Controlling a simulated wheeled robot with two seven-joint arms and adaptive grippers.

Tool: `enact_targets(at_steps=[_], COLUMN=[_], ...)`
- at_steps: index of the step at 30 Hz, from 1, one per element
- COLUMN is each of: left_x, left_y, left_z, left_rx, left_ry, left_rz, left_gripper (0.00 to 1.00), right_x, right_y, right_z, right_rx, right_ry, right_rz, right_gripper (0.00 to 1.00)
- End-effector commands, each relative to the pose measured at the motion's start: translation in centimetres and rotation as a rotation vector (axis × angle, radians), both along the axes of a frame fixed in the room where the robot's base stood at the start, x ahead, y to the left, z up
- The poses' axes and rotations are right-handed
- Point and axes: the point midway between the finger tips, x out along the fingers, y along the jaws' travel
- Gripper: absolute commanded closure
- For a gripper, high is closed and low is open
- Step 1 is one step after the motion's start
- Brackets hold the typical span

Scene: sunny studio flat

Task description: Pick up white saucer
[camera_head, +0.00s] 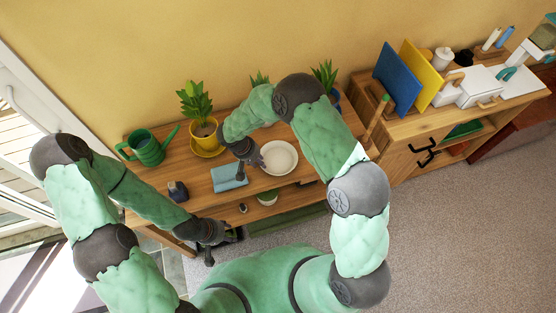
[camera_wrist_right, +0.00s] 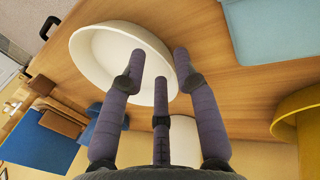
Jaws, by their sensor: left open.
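The white saucer (camera_head: 279,158) is a round, shallow dish on the wooden table (camera_head: 300,176), right of a folded blue cloth (camera_head: 228,178). In the right wrist view the saucer (camera_wrist_right: 100,55) is close, partly behind the fingers. My right gripper (camera_head: 254,160) is at the saucer's left side. In its wrist view its fingers (camera_wrist_right: 158,75) are spread apart over the saucer's rim area, with nothing visibly clamped. Whether they touch it I cannot tell. My left gripper (camera_head: 222,240) is open and empty at the table's front edge, away from the saucer.
A yellow pot with a plant (camera_head: 205,138) and a green watering can (camera_head: 146,148) stand left of my right gripper. A dark small object (camera_head: 178,191) lies at the table's left front. Blue and yellow boards (camera_head: 398,80) stand on the counter at right.

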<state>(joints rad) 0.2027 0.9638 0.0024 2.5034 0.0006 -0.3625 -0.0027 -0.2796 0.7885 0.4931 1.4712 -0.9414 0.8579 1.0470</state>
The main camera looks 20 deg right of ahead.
Motion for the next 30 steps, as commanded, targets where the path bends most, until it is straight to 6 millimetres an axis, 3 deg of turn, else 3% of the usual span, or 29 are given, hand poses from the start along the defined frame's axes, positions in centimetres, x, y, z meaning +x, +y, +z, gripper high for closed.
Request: enact_targets(at_steps=[4, 12, 15, 16, 30], left_x=[0.0, 0.0, 0.0, 0.0, 0.0], left_y=[0.0, 0.0, 0.0, 0.0, 0.0], left_z=[-0.3, -0.2, -0.2, -0.2, -0.2], left_rx=[0.0, 0.0, 0.0, 0.0, 0.0], left_ry=[0.0, 0.0, 0.0, 0.0, 0.0], left_rz=[0.0, 0.0, 0.0, 0.0, 0.0], left_gripper=[0.52, 0.52, 0.52, 0.52, 0.52], right_x=[-0.1, 0.0, 0.0, 0.0, 0.0], right_y=[-0.7, -0.8, -0.8, -0.8, -0.8], right_z=[-2.0, -2.3, -2.3, -2.3, -1.9], right_rx=[0.001, 0.001, 0.001, 0.001, 0.001], right_ry=[0.002, 0.0, 0.0, 0.0, -0.001], right_rz=[0.0, 0.0, 0.0, 0.0, 0.0], right_gripper=[0.69, 0.69, 0.97, 1.0, 1.0])
